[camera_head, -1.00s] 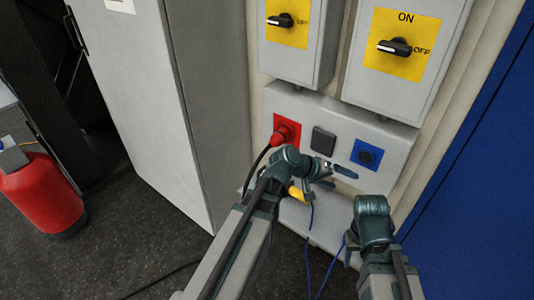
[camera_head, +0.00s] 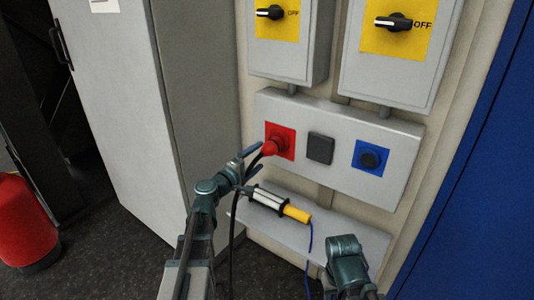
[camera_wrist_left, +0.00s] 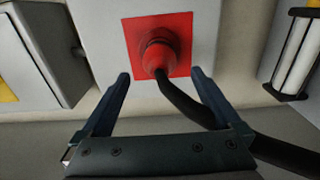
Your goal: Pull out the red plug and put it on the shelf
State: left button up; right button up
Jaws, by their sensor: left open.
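The red plug (camera_head: 270,149) sits in the red socket plate (camera_head: 289,137) on the grey wall box, with a black cable hanging from it. My left gripper (camera_head: 252,164) is open in front of the plug, a little to its left and below in the head view. In the left wrist view the plug (camera_wrist_left: 160,54) lies ahead, between the lines of the two open fingers (camera_wrist_left: 160,76), and its cable runs down between them. The fingers appear not to touch the plug. The shelf (camera_head: 345,235) is below the box. My right arm's wrist shows at the bottom; its fingers are hidden.
A cylinder with a yellow end (camera_head: 296,213) and a blue cable lies on the shelf's left part; the shelf's right part is free. A blue socket (camera_head: 370,158) and a dark square cover (camera_head: 320,148) are beside the red socket. A tall grey cabinet (camera_head: 115,110) stands left.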

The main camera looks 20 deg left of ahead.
aim_at(262, 154)
pick_arm(q)
jog(key=shift+w, duration=0.1)
dwell(0.3)
jog(key=shift+x, duration=4.45)
grip_shut()
jog(key=shift+v, duration=3.05)
